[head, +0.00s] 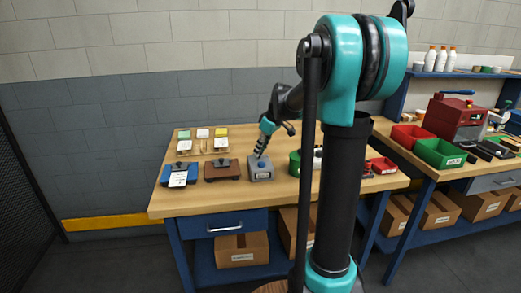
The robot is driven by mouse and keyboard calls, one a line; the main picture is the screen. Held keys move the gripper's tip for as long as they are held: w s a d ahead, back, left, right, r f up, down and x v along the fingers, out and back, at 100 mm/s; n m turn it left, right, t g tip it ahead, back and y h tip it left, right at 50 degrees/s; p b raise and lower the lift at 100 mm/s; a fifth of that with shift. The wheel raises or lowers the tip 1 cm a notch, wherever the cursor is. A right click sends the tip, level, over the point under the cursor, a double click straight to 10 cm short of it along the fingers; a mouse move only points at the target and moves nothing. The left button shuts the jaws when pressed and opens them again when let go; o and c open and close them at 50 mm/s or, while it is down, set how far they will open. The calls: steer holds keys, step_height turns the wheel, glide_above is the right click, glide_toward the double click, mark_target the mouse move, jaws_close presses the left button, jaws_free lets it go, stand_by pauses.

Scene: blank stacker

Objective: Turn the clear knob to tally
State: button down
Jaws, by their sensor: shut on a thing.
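A small grey box (262,174) with a white label on its front stands on the wooden bench top. A small bluish round knob (259,163) sits on top of it. My gripper (258,156) comes down from above and is shut on the knob. The fingers partly cover the knob, and its pointing direction is too small to read. The label on the box is too small to read from here.
Left of the box are a brown device (222,170) and a blue clipboard-like stand (180,176) with white paper. Coloured pads (202,133) lie behind. Green and red bins (439,153) stand on the right bench. My arm hides part of the bench.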

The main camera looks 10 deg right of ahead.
steer(key=c, duration=1.3)
jaws_free()
steer(key=v, duration=1.2)
steer(key=shift+a, duration=0.1)
